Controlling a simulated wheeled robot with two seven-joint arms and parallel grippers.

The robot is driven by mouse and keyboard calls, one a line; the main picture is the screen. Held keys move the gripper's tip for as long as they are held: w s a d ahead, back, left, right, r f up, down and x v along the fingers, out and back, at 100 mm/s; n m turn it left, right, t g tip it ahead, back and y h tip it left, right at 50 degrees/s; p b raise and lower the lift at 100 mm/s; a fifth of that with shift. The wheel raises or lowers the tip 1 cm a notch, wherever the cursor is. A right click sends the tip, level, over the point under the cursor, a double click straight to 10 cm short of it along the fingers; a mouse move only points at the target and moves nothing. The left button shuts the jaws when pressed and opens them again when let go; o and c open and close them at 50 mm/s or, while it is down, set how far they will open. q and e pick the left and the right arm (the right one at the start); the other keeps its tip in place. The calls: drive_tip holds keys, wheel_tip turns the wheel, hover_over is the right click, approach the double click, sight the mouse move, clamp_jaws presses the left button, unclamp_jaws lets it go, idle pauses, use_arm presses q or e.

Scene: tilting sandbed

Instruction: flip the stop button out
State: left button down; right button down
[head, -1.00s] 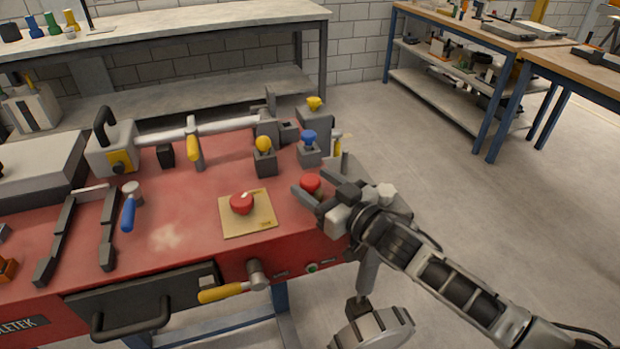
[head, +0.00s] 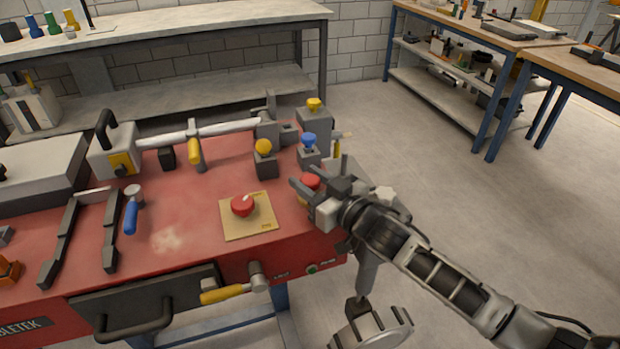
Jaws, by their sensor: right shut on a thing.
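A red round button (head: 243,205) sits on a square yellow plate (head: 262,222) on the red machine top (head: 190,215). A second red round knob (head: 310,180) is near the right edge, between the fingers of my right gripper (head: 318,179). My right gripper is shut on this second knob; its base is mostly hidden behind the fingers. The button on the yellow plate stands apart from the gripper, to its left. I cannot tell from its look whether either red button is pressed in or out. My left gripper is not in view.
A yellow knob (head: 263,146) and a blue knob (head: 309,139) stand on grey blocks just behind the gripper. A yellow-handled lever (head: 222,293) is on the machine's front. Dark rails (head: 60,238) lie at the left.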

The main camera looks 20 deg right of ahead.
drive_tip(key=shift+r, duration=0.65)
drive_tip(key=c, duration=0.9)
unclamp_jaws()
drive_tip(key=shift+f, duration=0.1)
drive_tip(key=shift+s, duration=0.15)
drive_tip(key=shift+b+v, duration=0.6)
drive_tip(key=shift+v, duration=7.25)
